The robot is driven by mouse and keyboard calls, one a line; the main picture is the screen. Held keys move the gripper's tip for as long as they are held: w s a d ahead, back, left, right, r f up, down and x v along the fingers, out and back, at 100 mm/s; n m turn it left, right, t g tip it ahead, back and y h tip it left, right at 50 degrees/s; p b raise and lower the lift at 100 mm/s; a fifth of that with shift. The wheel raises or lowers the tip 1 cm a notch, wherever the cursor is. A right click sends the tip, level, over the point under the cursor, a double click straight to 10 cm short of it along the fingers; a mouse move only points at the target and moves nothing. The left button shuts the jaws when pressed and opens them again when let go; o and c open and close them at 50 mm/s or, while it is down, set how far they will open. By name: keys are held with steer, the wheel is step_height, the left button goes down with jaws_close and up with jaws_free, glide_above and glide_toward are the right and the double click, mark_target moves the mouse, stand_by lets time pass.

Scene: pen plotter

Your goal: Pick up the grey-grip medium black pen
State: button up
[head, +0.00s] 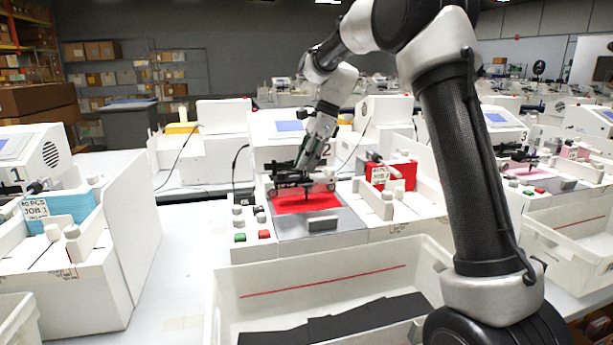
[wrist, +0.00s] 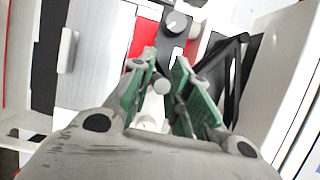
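My gripper (wrist: 165,63) has green-padded fingers, and in the wrist view the fingers stand apart with a gap between them. A small pale round end (wrist: 161,87) shows in that gap; I cannot tell whether it is the pen's top or whether the fingers touch it. In the head view my gripper (head: 304,168) points down at the black pen carriage (head: 291,182) of the middle plotter, over red paper (head: 308,203). A dark tip under the carriage is too small to identify as the medium black pen, and no grey grip is clear.
The plotter bed (head: 345,222) is grey, with knobs and red and green buttons at its left. A white bin (head: 225,305) with black sheets stands in front. A red card box (head: 400,176) is to the right, and plotter 1 (head: 125,245) to the left.

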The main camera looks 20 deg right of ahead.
jaws_close()
